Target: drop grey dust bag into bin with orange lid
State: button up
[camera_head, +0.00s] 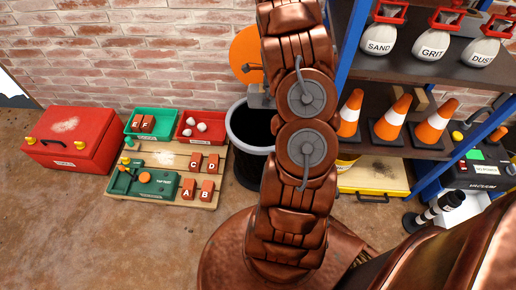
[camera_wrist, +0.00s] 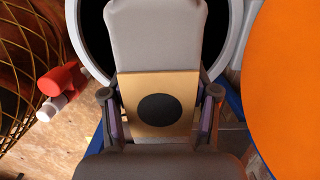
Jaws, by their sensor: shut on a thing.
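The grey dust bag (camera_wrist: 155,45) has a tan collar plate (camera_wrist: 180,88) with a round dark hole. My gripper (camera_wrist: 160,103) is shut on it at the collar, one finger at each side. In the wrist view the bag's body overlaps the dark mouth of the bin (camera_wrist: 238,30). I cannot tell its height above the rim. In the head view the bin (camera_head: 264,150) stands against the brick wall, partly hidden by my arm. Its round orange lid (camera_head: 244,55) stands open behind it and fills the right side of the wrist view (camera_wrist: 290,80). My gripper is mostly hidden in the head view.
A shelf (camera_head: 450,75) right of the bin holds labelled white bags and orange cones (camera_head: 436,122). Left of the bin lie a wooden board (camera_head: 160,158) with trays and lettered blocks, and a red toolbox (camera_head: 72,138). The floor at front left is clear.

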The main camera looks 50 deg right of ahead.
jog(key=shift+f+b, duration=1.65)
jog(key=shift+f, duration=1.05)
jog(key=o, duration=1.6)
jog(key=shift+o, duration=0.2)
jog(key=r, duration=0.4)
jog(key=s+r, duration=0.1)
jog(key=r, duration=0.3)
jog(key=d+r, duration=0.1)
jog(key=r, duration=0.3)
jog(key=shift+s+d, duration=0.1)
jog(key=shift+s, duration=0.1)
